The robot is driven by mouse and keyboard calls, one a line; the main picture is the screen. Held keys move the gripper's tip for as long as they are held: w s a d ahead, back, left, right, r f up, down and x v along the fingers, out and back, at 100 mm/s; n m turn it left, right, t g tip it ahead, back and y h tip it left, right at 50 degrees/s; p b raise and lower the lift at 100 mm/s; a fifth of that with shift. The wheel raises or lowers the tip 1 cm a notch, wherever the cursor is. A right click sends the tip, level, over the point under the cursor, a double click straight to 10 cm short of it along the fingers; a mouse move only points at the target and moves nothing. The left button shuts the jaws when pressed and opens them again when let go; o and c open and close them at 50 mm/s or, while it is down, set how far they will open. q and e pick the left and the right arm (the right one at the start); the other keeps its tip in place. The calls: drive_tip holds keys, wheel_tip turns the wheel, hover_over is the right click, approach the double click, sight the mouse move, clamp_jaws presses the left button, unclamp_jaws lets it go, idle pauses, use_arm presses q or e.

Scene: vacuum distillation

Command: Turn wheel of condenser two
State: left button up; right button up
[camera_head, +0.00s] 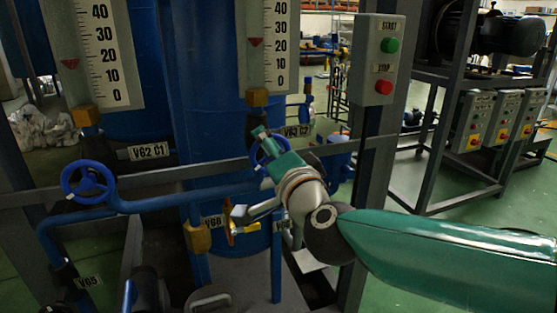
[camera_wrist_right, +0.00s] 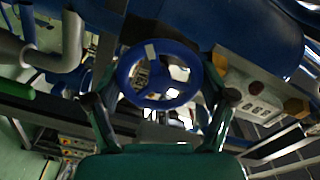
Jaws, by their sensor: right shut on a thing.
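A blue handwheel (camera_head: 256,157) sits on the pipework below the right-hand gauge, beside a label that seems to read V63 C2 (camera_head: 297,131). My right gripper (camera_wrist_right: 160,97) is at this wheel, shut on it. In the right wrist view the wheel's blue rim (camera_wrist_right: 125,74) lies between the two fingers, its spokes facing the camera. In the head view my teal right arm and wrist hide part of the wheel. A second blue handwheel (camera_head: 88,184) stands at the left, near the label V62 C1 (camera_head: 148,151), with nothing touching it. My left gripper does not show.
Two scale gauges (camera_head: 107,50) and (camera_head: 267,45) hang in front of blue columns. A start/stop box (camera_head: 376,60) is on the post to the right of the wheel. Green floor lies open at the right.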

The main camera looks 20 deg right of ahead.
drive_tip(key=shift+d+r+m+b, duration=0.15)
drive_tip(key=shift+d+m+b, duration=0.2)
drive_tip(key=shift+m, duration=0.65)
drive_tip(key=o, duration=1)
drive_tip(key=shift+a, duration=0.1)
drive_tip(key=s, duration=1.2)
drive_tip(key=shift+d+f, duration=0.2)
